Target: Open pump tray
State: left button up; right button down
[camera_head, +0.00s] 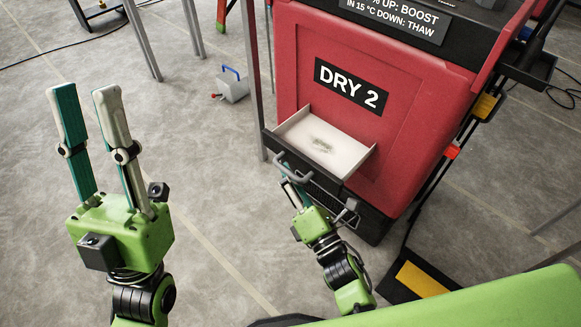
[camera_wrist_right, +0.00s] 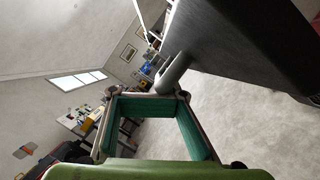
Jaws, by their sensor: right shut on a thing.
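The pump tray (camera_head: 345,158) is a white, shallow drawer with a dark front, standing pulled out of the red DRY 2 machine (camera_head: 310,60). A greyish patch lies on its floor. My right gripper (camera_head: 287,175) is at the drawer front, shut on the grey tray handle (camera_head: 300,178). In the right wrist view the handle (camera_wrist_right: 172,72) runs from the dark front down to the fingertips of my right gripper (camera_wrist_right: 150,93). My left gripper (camera_head: 86,92) is raised at the left, its fingers apart and empty, away from the tray.
A second handle (camera_head: 346,213) sits on a dark unit below the tray. A small grey box with a blue handle (camera_head: 232,84) stands on the floor behind. Thin metal legs stand left of the machine. The floor at the left is mostly clear.

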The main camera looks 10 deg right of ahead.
jog(key=shift+w+a+r, duration=0.1)
jog(key=shift+a+r, duration=0.15)
jog(key=shift+r, duration=0.3)
jog(key=c, duration=2.4)
grip_release()
jog(key=shift+a, duration=0.1)
jog(key=v, duration=1.2)
jog(key=shift+f, duration=0.3)
